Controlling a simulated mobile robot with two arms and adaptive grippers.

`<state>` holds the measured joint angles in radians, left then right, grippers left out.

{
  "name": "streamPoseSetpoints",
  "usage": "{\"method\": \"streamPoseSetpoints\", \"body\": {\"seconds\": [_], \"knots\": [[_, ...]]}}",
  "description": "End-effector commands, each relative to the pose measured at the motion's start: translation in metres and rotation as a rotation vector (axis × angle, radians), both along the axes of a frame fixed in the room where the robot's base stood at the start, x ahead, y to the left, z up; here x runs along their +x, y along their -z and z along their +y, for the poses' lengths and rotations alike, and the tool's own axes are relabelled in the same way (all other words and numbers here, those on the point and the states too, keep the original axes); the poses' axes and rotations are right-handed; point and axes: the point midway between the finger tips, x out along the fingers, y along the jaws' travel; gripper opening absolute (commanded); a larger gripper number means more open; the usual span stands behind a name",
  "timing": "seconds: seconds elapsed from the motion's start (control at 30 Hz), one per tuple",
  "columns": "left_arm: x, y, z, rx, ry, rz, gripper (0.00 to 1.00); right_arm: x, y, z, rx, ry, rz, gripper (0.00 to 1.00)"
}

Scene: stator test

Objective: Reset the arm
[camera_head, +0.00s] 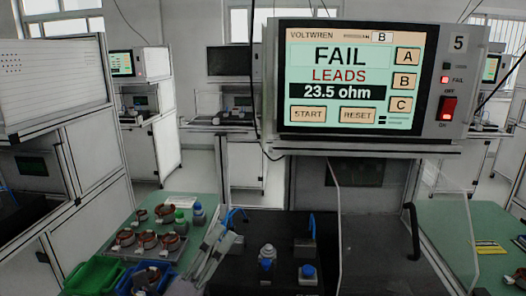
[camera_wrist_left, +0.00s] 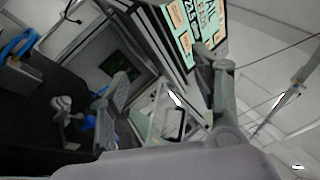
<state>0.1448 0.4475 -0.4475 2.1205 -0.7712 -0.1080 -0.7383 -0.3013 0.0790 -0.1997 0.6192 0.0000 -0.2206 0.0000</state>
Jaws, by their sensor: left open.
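My left gripper (camera_head: 222,240) is in the lower middle of the head view, between the green table and the black test bed. In the left wrist view its two grey fingers (camera_wrist_left: 165,88) stand wide apart with nothing between them. The tester (camera_head: 372,85) stands above the test bed; its screen reads FAIL, LEADS, 23.5 ohm, with B at the top. Its red FAIL lamp and red power switch (camera_head: 448,109) are lit. Part of its screen also shows in the left wrist view (camera_wrist_left: 187,20), tilted. My right gripper is not in view.
Several copper-wound stators lie on a tray on the green table (camera_head: 200,203). A green bin (camera_head: 92,276) and a blue bin holding a stator stand in front. The black test bed (camera_head: 255,222) carries blue-tipped parts. A clear panel (camera_head: 450,230) stands to its right.

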Motion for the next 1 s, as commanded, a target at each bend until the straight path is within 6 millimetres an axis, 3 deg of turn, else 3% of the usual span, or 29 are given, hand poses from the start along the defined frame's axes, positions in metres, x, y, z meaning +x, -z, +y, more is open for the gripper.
{"method": "streamPoseSetpoints", "body": {"seconds": [0.1,0.17,0.3,0.43,0.6,0.9,1.0], "knots": [[0.003,0.052,0.051,-0.349,-0.151,0.346,0.59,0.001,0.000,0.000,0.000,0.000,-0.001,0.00],[-0.004,0.087,0.074,-0.519,-0.235,0.520,0.59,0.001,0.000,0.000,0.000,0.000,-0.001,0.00],[-0.047,0.176,0.114,-0.878,-0.450,0.902,0.59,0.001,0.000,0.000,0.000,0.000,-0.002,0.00],[-0.105,0.241,0.128,-1.123,-0.639,1.181,0.59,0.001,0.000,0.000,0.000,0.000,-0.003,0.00],[-0.174,0.288,0.130,-1.317,-0.841,1.421,0.59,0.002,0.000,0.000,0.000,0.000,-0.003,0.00],[-0.274,0.324,0.121,-1.506,-1.136,1.702,0.59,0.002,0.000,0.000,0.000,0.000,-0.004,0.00],[-0.262,0.353,0.120,-1.493,-1.137,1.701,0.59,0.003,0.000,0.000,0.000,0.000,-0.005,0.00]]}}
